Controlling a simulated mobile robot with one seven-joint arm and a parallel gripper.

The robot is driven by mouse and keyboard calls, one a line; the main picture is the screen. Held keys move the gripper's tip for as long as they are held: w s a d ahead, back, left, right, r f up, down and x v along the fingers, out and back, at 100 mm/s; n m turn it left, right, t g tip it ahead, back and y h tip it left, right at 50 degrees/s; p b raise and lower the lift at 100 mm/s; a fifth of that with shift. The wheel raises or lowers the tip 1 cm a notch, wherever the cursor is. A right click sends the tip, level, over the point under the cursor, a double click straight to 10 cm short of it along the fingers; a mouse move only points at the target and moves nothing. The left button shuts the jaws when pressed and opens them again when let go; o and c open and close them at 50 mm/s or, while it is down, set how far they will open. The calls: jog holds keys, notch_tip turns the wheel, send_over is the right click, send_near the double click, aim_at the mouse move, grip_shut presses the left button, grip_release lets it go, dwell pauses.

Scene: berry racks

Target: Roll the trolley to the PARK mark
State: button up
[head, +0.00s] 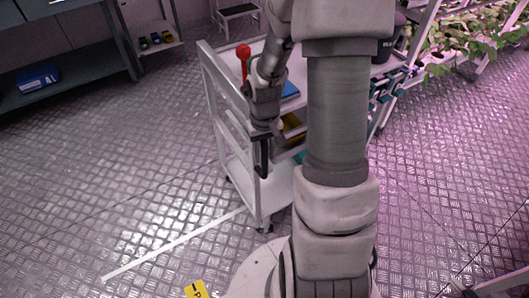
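The trolley (240,162) is a white cart with shelves and castors, standing in the middle of the head view. My arm hides much of its right side. My gripper (263,152) points down at the near end frame of the trolley, with dark fingers at the frame's upper bar. Whether the fingers are closed around the bar or only beside it cannot be told. A yellow floor label (197,290) starting with "P" is cut off at the bottom edge. A white floor line (172,245) runs from near the trolley's front castor toward the lower left.
The trolley carries a red-topped item (243,53), a blue item (290,91) and yellow bins (292,126). A plant rack (428,35) stands close at right. The left floor is clear.

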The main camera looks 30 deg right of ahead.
grip_shut()
dwell(1.1)
